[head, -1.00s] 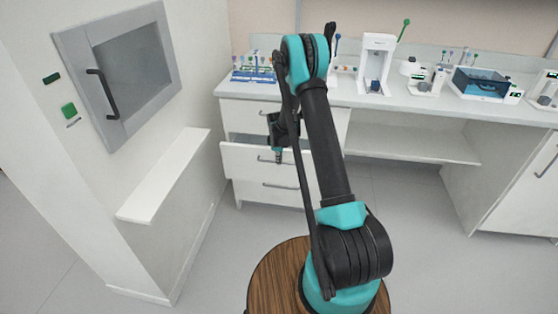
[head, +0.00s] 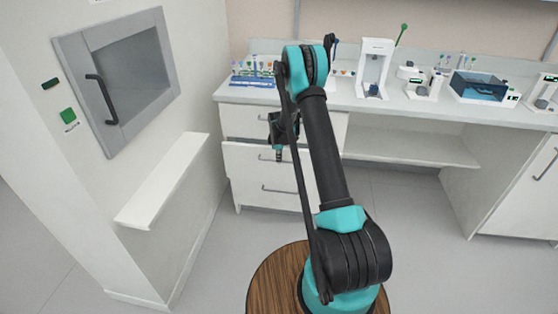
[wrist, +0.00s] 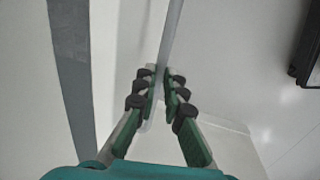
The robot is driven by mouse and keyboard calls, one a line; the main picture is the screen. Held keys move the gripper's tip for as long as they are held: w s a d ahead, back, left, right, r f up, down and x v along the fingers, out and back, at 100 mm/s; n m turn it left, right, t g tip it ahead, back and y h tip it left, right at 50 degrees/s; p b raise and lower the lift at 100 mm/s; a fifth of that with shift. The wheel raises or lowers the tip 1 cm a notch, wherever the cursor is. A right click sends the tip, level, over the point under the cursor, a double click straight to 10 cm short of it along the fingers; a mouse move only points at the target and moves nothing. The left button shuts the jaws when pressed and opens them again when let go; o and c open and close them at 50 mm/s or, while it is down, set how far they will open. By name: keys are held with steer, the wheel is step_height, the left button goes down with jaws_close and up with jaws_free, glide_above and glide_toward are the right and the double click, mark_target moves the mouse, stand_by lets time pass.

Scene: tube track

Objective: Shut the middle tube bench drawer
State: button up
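The middle drawer (head: 246,161) of the white tube bench shows in the head view, left of my arm.
The top drawer (head: 240,120) and bottom drawer (head: 252,194) look shut. The benchtop (head: 340,98) carries a tube rack (head: 252,76) and several instruments. A wall hatch (head: 125,82) and a ledge (head: 165,178) stand at the left. The floor before the drawers is clear.

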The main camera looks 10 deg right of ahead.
steer(key=o, duration=0.4)
steer(key=shift+o, duration=0.2)
steer(key=shift+r, duration=0.1)
step_height(320, 180, up, 12)
steer(key=s, duration=0.2)
steer(key=shift+s+a+f, duration=0.15)
steer(key=shift+a+f, duration=0.05)
steer(key=shift+a, duration=0.2)
steer(key=shift+c, duration=0.5)
